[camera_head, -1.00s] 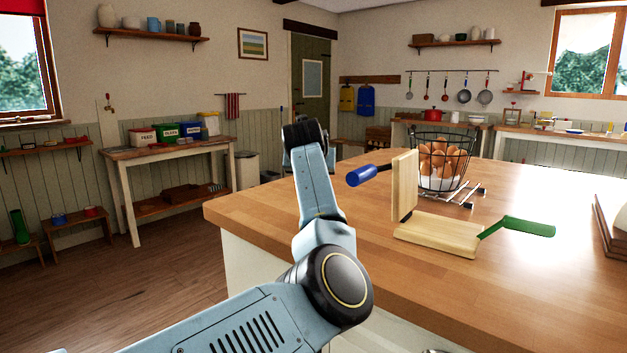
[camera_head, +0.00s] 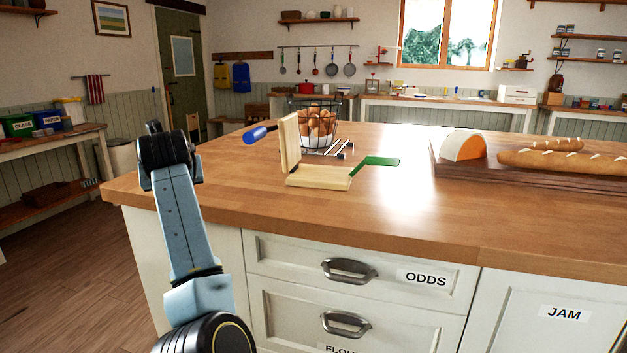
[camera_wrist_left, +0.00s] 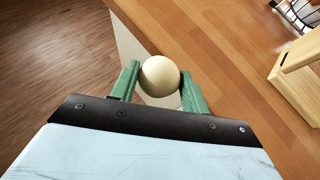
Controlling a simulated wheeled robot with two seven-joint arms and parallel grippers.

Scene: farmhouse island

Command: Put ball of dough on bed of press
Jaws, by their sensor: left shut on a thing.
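A pale, round ball of dough (camera_wrist_left: 160,76) is held between the green fingers of my left gripper (camera_wrist_left: 158,84) in the left wrist view. The gripper is beside the island's edge, with floor below to the left. In the head view my left arm rises at the left, and its fingers and the dough are hidden. The wooden press stands open on the island, to the right of my left arm. Its bed (camera_head: 318,179) is flat and bare, and its lid (camera_head: 289,143) stands upright. My right gripper is not in view.
A green handle (camera_head: 380,162) extends right from the bed. A board (camera_head: 440,174) with bread and cheese lies farther right. The front worktop (camera_head: 330,215) is clear.

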